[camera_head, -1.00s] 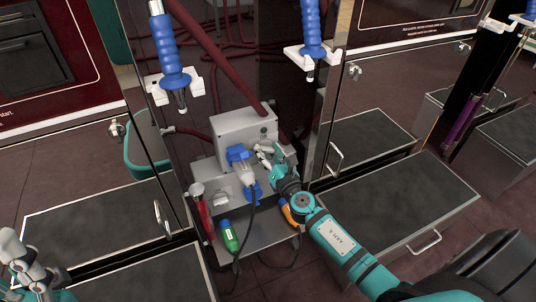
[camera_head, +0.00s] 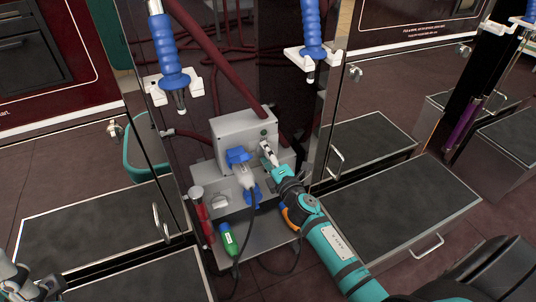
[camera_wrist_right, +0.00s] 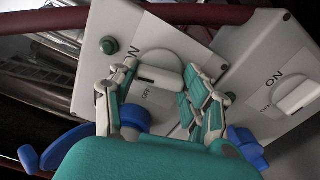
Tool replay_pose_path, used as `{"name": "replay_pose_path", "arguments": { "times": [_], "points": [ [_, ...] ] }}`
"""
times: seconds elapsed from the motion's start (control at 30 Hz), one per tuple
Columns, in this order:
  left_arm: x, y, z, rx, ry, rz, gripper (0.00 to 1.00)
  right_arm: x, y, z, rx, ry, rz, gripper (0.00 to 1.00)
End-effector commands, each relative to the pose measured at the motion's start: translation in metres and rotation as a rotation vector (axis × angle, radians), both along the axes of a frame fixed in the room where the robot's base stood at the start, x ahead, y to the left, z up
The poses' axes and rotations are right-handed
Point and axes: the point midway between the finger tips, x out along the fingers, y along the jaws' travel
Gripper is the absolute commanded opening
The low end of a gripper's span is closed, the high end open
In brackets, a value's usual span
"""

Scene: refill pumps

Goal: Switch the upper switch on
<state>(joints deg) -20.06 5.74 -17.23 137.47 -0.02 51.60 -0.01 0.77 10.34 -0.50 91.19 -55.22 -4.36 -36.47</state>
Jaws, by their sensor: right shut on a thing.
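The upper switch is a white knob (camera_wrist_right: 162,76) on the grey upper box (camera_head: 238,127), with ON and OFF lettering beside it. I cannot tell which label it points to. My right gripper (camera_head: 268,155) is at the front right of this box. In the wrist view the fingers of my right gripper (camera_wrist_right: 165,98) are on both sides of the knob and shut on it. In the head view the gripper hides the knob. My left gripper (camera_head: 18,280) shows only partly at the bottom left; its opening is unclear.
A lower grey box has its own white switch (camera_head: 219,202), also in the wrist view (camera_wrist_right: 299,96). A blue plug (camera_head: 237,156) with a cable sits close left of my right gripper. A green-and-blue connector (camera_head: 228,238) and red hoses are nearby. Steel panels flank the boxes.

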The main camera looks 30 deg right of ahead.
Motion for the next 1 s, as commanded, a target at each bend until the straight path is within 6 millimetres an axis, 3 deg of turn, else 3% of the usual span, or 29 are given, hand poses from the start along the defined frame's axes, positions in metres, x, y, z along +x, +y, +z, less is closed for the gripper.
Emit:
{"name": "replay_pose_path", "arguments": {
  "times": [0.33, 0.83, 0.87, 1.0],
  "points": [
    [0.0001, 0.0000, 0.0021, 0.000, 0.001, 0.000, 0.48, -0.0004, 0.0000, -0.0012, 0.129, -0.004, -0.001, 0.17],
    [0.0001, 0.0001, 0.0023, 0.000, 0.001, 0.000, 0.48, -0.0005, -0.0001, -0.0016, 0.146, -0.005, -0.001, 0.17],
    [0.0001, 0.0001, 0.0022, 0.000, 0.001, 0.000, 0.48, -0.0005, -0.0001, -0.0016, 0.146, -0.005, -0.001, 0.50],
    [0.0000, 0.0001, 0.0024, 0.001, 0.001, 0.001, 0.48, -0.0004, -0.0001, -0.0013, 0.145, -0.005, -0.001, 0.68]
  ]
}}
